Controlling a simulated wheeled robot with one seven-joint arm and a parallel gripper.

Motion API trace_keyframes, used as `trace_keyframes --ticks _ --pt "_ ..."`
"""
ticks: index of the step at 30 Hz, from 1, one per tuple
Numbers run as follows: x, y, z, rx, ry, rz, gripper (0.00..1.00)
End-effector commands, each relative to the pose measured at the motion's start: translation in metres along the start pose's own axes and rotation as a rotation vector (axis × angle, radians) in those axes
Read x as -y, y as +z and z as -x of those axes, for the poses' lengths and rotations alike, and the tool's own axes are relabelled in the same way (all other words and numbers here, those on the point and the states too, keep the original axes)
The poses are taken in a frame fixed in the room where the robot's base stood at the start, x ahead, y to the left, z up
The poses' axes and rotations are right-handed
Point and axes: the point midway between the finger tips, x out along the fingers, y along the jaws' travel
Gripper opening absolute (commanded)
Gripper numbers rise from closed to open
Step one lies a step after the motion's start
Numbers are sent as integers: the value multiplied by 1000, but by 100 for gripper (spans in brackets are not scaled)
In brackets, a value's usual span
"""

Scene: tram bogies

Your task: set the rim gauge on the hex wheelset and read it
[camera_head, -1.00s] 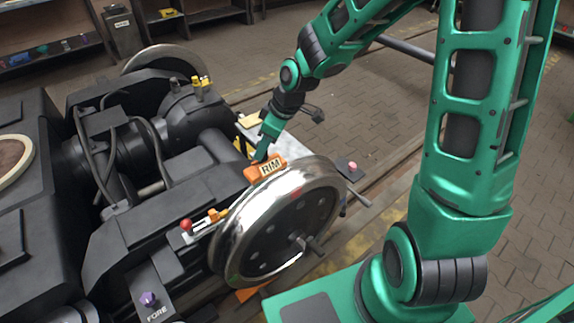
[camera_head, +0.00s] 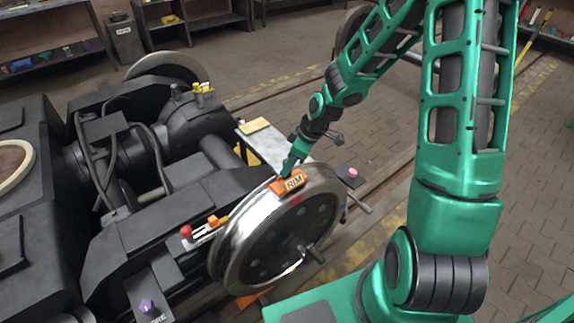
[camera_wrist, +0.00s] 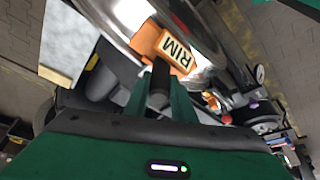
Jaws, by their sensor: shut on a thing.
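The orange rim gauge (camera_head: 288,183) carries a pale plate marked RIM. It is at the top of the shiny wheel rim (camera_head: 238,232) in the head view, and appears to touch it. My gripper (camera_head: 287,172) comes down from above and is shut on the gauge. In the wrist view the gauge (camera_wrist: 170,50) is in front of my gripper's fingers (camera_wrist: 150,85), against the bright rim. The wheel has a dark disc face with several holes and a stub axle end. Whether the gauge is fully seated on the rim is hard to tell.
The black bogie frame (camera_head: 150,215) fills the left. A red-knobbed lever (camera_head: 186,231) and a purple knob (camera_head: 147,305) sit near the wheel. A grey plate (camera_head: 262,145) with a yellow block lies behind it.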

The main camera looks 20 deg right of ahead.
Motion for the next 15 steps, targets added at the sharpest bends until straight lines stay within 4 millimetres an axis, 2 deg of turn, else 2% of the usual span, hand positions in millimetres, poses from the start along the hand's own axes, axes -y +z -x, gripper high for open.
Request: trace_keyframes --ticks 12,13,15 --pt "0 0 -4 -2 1 3 0" --pt "0 0 -4 -2 1 3 30" --pt "0 0 -4 -2 1 2 42"
